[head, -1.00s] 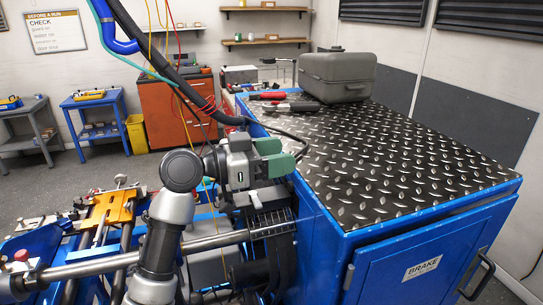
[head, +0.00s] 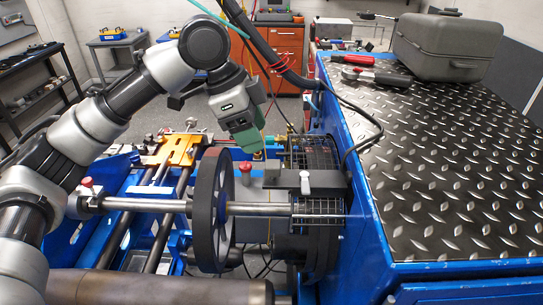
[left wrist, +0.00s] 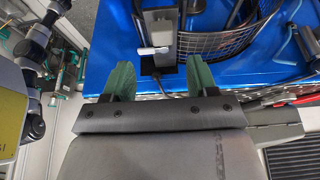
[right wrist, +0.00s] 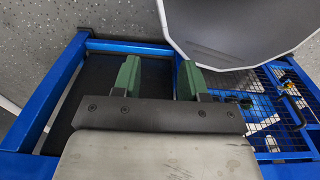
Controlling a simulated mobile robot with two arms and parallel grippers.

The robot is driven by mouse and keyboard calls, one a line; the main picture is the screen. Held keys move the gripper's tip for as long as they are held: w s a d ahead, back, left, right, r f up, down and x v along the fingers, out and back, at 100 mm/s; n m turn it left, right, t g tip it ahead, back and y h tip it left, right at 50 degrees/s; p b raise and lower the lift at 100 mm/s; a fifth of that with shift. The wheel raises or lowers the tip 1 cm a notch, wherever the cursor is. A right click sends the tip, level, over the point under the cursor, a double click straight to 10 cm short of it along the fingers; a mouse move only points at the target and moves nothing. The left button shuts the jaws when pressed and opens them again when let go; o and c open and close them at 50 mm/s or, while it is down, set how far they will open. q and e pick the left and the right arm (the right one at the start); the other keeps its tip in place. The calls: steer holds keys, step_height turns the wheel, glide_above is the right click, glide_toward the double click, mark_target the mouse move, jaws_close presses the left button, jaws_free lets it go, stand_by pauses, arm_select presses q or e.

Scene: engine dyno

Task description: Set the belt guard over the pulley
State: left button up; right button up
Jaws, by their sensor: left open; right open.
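The belt guard, a black wire-mesh cage (head: 318,207), is at the side of the blue brake cabinet, around the shaft's end. A grey bracket with a white lever (head: 305,182) is at its top. The mesh (left wrist: 222,42) and white lever (left wrist: 153,50) also show in the left wrist view. A dark pulley (head: 322,245) shows partly below the mesh; I cannot tell how the guard is seated on it. My left gripper (head: 250,142) is open and empty, above and left of the guard, its green fingers pointing down. My right gripper (right wrist: 160,80) is open and empty, away from the guard.
A large dark flywheel (head: 212,210) sits on the steel shaft (head: 262,208) left of the guard. The brake cabinet (head: 365,215) blocks the right side. A black cable (head: 372,110) and hanging coloured wires run near my left gripper. A grey case (head: 447,45) stands on the cabinet.

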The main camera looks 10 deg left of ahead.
mark_target(272, 164)
arm_select(q)
steer(key=x, duration=0.3)
steer(key=shift+w+d+f+p, duration=0.1)
steer(key=shift+d+f+p, duration=0.05)
steer(key=shift+f+p, duration=0.15)
steer(key=x, duration=0.3)
steer(key=shift+w+d+f+p, duration=0.15)
steer(key=shift+f+p, duration=0.05)
steer(key=shift+p, duration=0.15)
steer(key=shift+d+f, duration=0.15)
steer(key=shift+f, duration=0.2)
steer(key=shift+c, duration=0.3)
jaws_close()
arm_select(e)
steer(key=shift+w+d+r, duration=0.25)
steer(key=shift+w+r, duration=0.35)
steer(key=shift+r, duration=0.25)
